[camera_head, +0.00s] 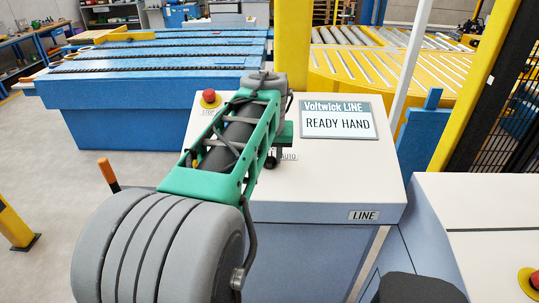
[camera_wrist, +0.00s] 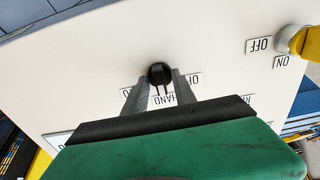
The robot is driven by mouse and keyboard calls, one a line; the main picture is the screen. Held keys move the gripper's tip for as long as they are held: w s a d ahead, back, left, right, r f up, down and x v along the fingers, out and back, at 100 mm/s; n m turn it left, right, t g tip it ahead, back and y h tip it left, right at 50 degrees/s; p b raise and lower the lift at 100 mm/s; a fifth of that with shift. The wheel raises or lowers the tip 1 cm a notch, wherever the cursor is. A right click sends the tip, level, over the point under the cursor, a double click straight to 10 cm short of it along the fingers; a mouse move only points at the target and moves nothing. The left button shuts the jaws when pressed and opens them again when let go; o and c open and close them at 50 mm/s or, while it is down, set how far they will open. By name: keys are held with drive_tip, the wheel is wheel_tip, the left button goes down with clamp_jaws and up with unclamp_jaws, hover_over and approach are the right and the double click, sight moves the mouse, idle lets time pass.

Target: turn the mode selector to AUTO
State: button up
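The mode selector is a black round knob (camera_wrist: 160,73) on the pale top of the console (camera_head: 350,175). In the wrist view its HAND label (camera_wrist: 180,98) appears upside down beside it, partly covered by my gripper. In the head view part of an AUTO label (camera_head: 289,156) shows beside my gripper. My gripper (camera_wrist: 160,76) has its two grey fingers apart, one on either side of the knob in the wrist view. I cannot tell whether they touch it. The console display (camera_head: 338,120) reads "Voltwick LINE" and "READY HAND".
A red button (camera_head: 209,97) stands at the console's back left. In the wrist view a switch with a yellow part (camera_wrist: 296,40) lies by OFF and ON labels. A second pale cabinet (camera_head: 480,215) stands at the right. A yellow post (camera_head: 292,45) rises behind the console.

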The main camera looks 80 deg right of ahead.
clamp_jaws()
drive_tip(key=shift+m, duration=0.4)
drive_tip(key=m, duration=0.5)
drive_tip(key=m+p, duration=0.1)
drive_tip(key=m, duration=0.5)
idle(0.5)
drive_tip(key=shift+m, duration=0.3)
drive_tip(key=shift+o, duration=0.5)
unclamp_jaws()
drive_tip(key=shift+r, duration=0.1)
